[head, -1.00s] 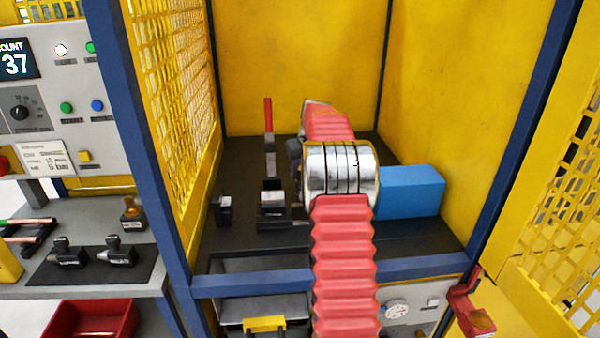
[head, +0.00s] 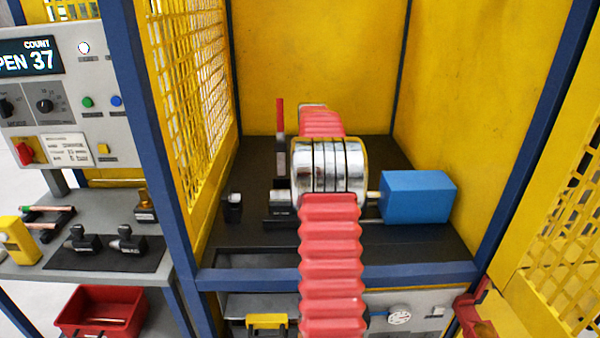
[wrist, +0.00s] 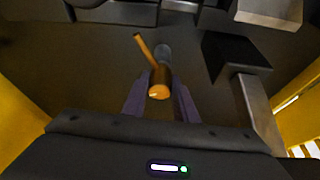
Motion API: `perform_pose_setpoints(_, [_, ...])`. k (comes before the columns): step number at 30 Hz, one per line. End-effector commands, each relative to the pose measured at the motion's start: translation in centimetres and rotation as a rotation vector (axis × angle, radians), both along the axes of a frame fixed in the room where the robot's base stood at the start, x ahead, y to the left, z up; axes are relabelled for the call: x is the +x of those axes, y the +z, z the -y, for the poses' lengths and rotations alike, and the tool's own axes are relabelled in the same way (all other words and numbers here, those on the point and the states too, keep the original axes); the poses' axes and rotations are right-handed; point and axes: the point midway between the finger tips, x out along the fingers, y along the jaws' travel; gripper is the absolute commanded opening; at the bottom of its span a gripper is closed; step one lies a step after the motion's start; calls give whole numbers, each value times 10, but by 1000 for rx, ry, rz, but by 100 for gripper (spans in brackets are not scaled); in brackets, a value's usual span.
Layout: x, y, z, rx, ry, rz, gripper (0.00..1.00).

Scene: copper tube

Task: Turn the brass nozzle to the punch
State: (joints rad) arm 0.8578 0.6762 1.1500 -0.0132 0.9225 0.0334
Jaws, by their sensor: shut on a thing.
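In the wrist view my gripper (wrist: 160,98) is shut on a brass nozzle (wrist: 159,82), a short orange-brown cylinder between its two dark fingers. A thin spout of the same colour sticks out from it toward the upper left. A round grey end (wrist: 163,52) shows just beyond the nozzle; I cannot tell whether they touch or whether it is the punch. In the head view my red-sleeved arm reaches into the yellow cell and hides the gripper and nozzle.
A blue block (head: 418,196) with a metal rod stands right of my arm. A red lever (head: 280,118) and a small black block (head: 232,207) stand left. A blue crossbar (head: 400,273) and mesh walls bound the cell. Outside left are a bench with tools (head: 123,240) and a red bin (head: 100,308).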

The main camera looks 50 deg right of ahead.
Motion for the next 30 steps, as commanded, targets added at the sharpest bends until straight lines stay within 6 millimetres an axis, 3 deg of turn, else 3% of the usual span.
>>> perform_pose_setpoints(17, [-12, -1, 7, 2, -44, -4, 0])
perform_pose_setpoints(18, [-12, -1, 7, 2, -44, -4, 27])
perform_pose_setpoints(26, [-12, 0, 8, 2, -44, -1, 45])
perform_pose_setpoints(30, [-12, 0, 8, 1, -44, -1, 45])
